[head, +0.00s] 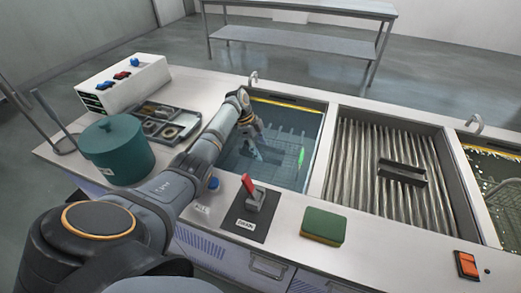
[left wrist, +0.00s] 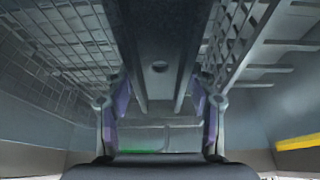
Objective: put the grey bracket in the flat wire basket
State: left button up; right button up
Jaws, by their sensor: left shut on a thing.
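My left gripper (head: 253,143) reaches down into the water-filled tank (head: 313,112), left of its middle. In the left wrist view its two purple-padded fingers (left wrist: 160,115) are shut on a long dark grey channel-like piece with a hole, which looks like the grey bracket (left wrist: 158,35). The bracket is hard to make out in the head view. Wire mesh shows in the tank (head: 288,143). The left wrist view shows a mesh basket (left wrist: 50,45) at left and wirework with prongs (left wrist: 235,40) at right. I cannot tell which is the flat basket. My right gripper is out of view.
A ribbed drainboard (head: 352,150) right of the tank holds a dark channel-shaped piece (head: 402,172). A red-handled lever (head: 250,190) and a green sponge (head: 323,226) are in front. A teal pot (head: 117,150) and a parts tray (head: 187,117) stand at left.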

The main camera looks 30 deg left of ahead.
pick_arm(q)
jog(key=shift+w+f, duration=0.1)
jog(key=shift+f, duration=0.3)
jog(key=o, duration=1.6)
jog(key=shift+r, duration=0.15)
jog(key=v, duration=1.3)
jog(key=shift+d, duration=0.15)
